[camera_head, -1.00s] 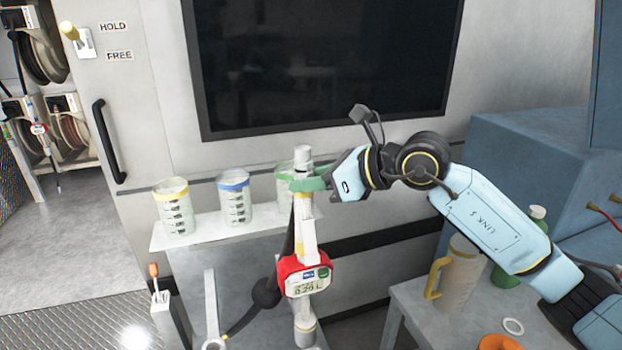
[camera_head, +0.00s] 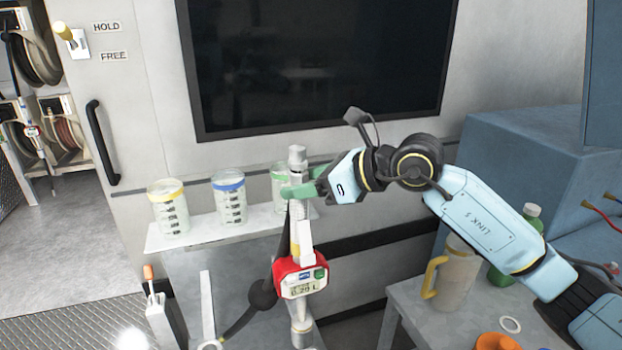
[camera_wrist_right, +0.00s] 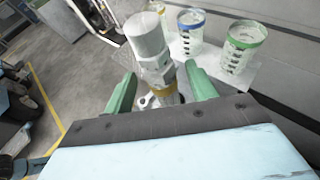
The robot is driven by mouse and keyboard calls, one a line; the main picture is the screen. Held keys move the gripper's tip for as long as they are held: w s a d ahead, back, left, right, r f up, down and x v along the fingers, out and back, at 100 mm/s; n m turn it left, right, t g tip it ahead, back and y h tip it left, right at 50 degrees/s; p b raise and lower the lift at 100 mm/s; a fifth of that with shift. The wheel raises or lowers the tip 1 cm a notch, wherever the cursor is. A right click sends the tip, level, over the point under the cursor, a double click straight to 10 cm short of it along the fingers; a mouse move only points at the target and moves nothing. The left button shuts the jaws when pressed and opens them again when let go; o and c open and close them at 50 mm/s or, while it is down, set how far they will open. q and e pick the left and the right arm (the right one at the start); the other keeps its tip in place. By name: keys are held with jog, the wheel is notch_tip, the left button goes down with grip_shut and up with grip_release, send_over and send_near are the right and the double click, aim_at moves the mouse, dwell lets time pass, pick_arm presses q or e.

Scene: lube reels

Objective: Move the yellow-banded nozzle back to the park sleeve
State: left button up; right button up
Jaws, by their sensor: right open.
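The nozzle (camera_head: 303,232) stands upright in front of the shelf, with a red meter (camera_head: 299,277) on its body. In the right wrist view its grey end and yellow band (camera_wrist_right: 166,88) show between my fingers. My right gripper (camera_head: 302,184) is open, its green fingers on either side of the nozzle's upper part. In the right wrist view there is a gap beside the nozzle at the right finger. The nozzle's lower end meets a grey cylindrical piece (camera_head: 302,335) near the picture's bottom edge; I cannot tell whether this is the park sleeve. My left gripper is out of view.
A shelf (camera_head: 195,237) behind holds jars with yellow (camera_head: 168,208), blue (camera_head: 229,199) and green (camera_head: 279,185) rims. A side table (camera_head: 420,312) at right carries a yellow-handled jug (camera_head: 456,280) and a green bottle (camera_head: 507,268). Hose reels (camera_head: 45,140) are at far left.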

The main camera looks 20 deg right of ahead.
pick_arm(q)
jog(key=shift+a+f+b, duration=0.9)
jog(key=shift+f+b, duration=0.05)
pick_arm(e)
jog(key=v, duration=1.3)
jog(key=shift+r, duration=0.2)
jog(key=shift+s+d, duration=0.1)
jog(key=shift+d, duration=0.05)
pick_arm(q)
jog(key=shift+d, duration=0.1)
